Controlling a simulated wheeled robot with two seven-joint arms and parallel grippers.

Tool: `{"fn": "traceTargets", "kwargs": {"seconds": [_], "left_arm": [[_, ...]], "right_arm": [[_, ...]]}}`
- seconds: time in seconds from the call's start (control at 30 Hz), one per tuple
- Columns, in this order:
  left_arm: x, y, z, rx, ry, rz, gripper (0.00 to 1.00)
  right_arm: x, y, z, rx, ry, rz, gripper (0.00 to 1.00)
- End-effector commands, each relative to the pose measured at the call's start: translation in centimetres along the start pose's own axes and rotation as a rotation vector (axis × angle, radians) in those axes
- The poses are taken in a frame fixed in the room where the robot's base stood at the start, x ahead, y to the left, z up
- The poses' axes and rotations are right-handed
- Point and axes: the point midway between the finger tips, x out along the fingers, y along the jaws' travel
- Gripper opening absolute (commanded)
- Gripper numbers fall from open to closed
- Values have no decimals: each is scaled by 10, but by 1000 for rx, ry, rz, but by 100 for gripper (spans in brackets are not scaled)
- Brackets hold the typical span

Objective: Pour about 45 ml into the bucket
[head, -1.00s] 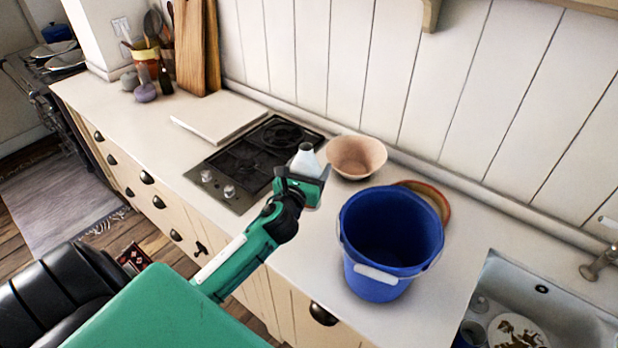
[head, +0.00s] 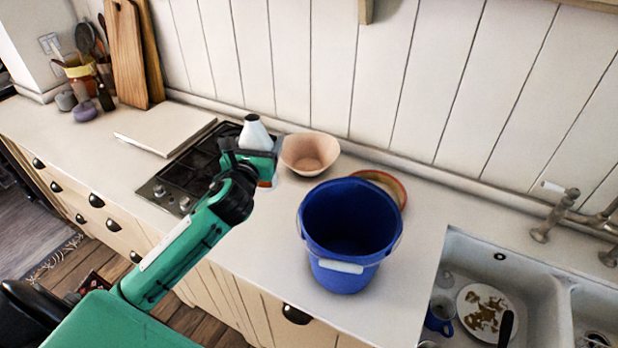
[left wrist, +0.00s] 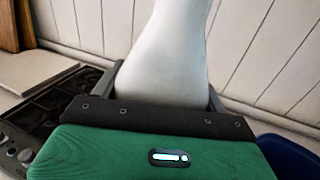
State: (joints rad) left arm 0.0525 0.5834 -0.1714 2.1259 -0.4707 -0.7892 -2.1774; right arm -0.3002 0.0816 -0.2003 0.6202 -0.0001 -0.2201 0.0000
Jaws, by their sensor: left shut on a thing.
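The blue bucket (head: 342,268) stands upright on the counter, left of the sink, with a white grip on its handle. Its inside looks empty from here, though the bottom is dark. My left gripper (head: 258,157) is shut on a white bottle (head: 254,133) with a narrowing top. It holds the bottle roughly upright to the left of the bucket, near the hob's right edge. In the left wrist view the bottle (left wrist: 170,55) rises between the fingers, its top cut off by the frame. The bucket's edge (left wrist: 290,158) shows there at lower right. My right gripper is not in view.
A pinkish bowl (head: 310,152) stands behind the bottle and bucket. A round brown-rimmed dish (head: 391,183) lies behind the bucket. The gas hob (head: 190,165) is left, the sink (head: 450,268) with a dirty plate (head: 484,309) right.

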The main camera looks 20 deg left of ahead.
Motion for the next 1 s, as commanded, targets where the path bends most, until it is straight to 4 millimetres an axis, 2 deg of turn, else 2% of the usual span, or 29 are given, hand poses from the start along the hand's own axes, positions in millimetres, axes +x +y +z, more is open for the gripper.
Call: {"fn": "traceTargets", "kwargs": {"seconds": [0.17, 0.53, 0.73, 1.0], "left_arm": [[4, -17, 16, 2, -5, -49, 42], [12, -98, 53, 6, -7, -293, 42], [9, -136, 65, 4, -6, -431, 42], [1, -179, 69, 5, -4, -630, 42]], "right_arm": [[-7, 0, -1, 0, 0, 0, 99], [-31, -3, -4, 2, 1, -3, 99], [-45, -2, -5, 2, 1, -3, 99], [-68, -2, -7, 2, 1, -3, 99]]}}
